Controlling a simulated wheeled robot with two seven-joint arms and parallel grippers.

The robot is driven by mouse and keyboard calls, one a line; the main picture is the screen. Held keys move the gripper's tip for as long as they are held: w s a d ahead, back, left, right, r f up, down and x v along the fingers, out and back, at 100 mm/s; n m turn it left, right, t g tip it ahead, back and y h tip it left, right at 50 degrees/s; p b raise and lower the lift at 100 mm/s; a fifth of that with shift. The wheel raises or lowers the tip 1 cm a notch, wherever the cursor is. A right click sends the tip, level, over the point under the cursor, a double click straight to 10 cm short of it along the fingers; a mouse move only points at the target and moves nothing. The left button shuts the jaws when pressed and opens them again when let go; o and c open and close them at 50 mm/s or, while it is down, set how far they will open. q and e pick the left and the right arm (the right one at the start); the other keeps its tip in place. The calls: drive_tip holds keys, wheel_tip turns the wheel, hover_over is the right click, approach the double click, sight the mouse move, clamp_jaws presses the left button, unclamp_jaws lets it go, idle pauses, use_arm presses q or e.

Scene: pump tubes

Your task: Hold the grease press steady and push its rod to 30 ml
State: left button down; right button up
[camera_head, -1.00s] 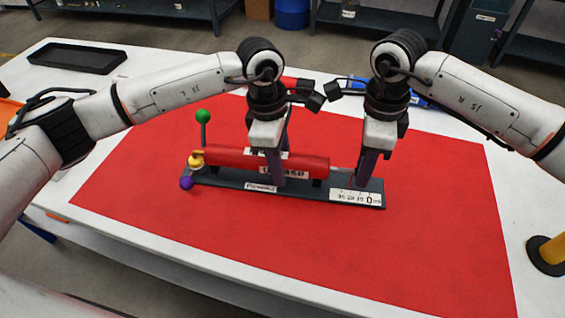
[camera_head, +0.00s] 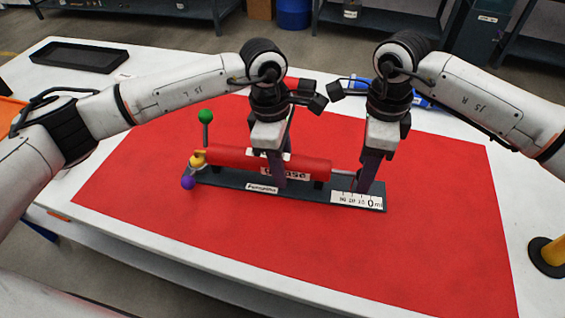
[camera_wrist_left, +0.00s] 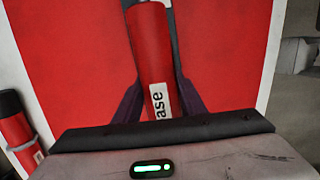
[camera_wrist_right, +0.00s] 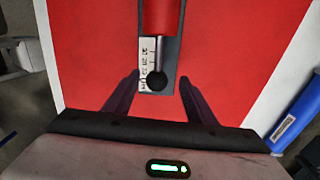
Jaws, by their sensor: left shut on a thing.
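The grease press has a red barrel (camera_head: 228,157) with white "Grease" labels, lying on a dark base (camera_head: 232,180). The barrel also shows in the left wrist view (camera_wrist_left: 150,55). My left gripper (camera_head: 277,180) is shut on the barrel, one finger on each side. A thin rod (camera_head: 342,173) leaves the barrel's right end. Its dark round end knob (camera_wrist_right: 157,80) lies near the base's right end, beside a white ml scale (camera_wrist_right: 145,62). My right gripper (camera_wrist_right: 158,77) is open, its fingers apart on either side of the knob. In the head view its fingers hide the knob.
The press's left end carries green (camera_head: 205,116), yellow (camera_head: 197,159) and purple (camera_head: 188,183) balls. A red mat (camera_head: 430,230) covers most of the white table. A black tray (camera_head: 80,56) stands back left. The front of the mat is clear.

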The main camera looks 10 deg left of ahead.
use_arm(q)
drive_tip(key=shift+s+d+r+m, duration=0.1)
drive_tip(key=shift+s+d+m, duration=0.1)
drive_tip(key=shift+d, duration=0.35)
drive_tip(key=shift+s+d+r+m, duration=0.1)
drive_tip(key=shift+s+d, duration=0.05)
drive_tip(key=shift+d, duration=0.4)
use_arm(e)
drive_tip(key=shift+s+a+r, duration=0.1)
drive_tip(key=shift+s+a, duration=0.15)
drive_tip(key=shift+a, duration=0.3)
drive_tip(key=shift+s+a+r, duration=0.1)
drive_tip(key=shift+s+a, duration=0.1)
drive_tip(key=shift+a, duration=0.35)
use_arm(q)
drive_tip(key=shift+w+a, duration=0.25)
use_arm(e)
drive_tip(key=shift+w+d+r, duration=0.1)
drive_tip(key=shift+d+r, duration=0.05)
drive_tip(key=shift+r, duration=1.55)
drive_tip(key=shift+w+d+r, duration=0.1)
drive_tip(key=shift+d+r, duration=0.05)
drive_tip(key=shift+r, duration=1.5)
use_arm(q)
drive_tip(key=shift+r, duration=0.1)
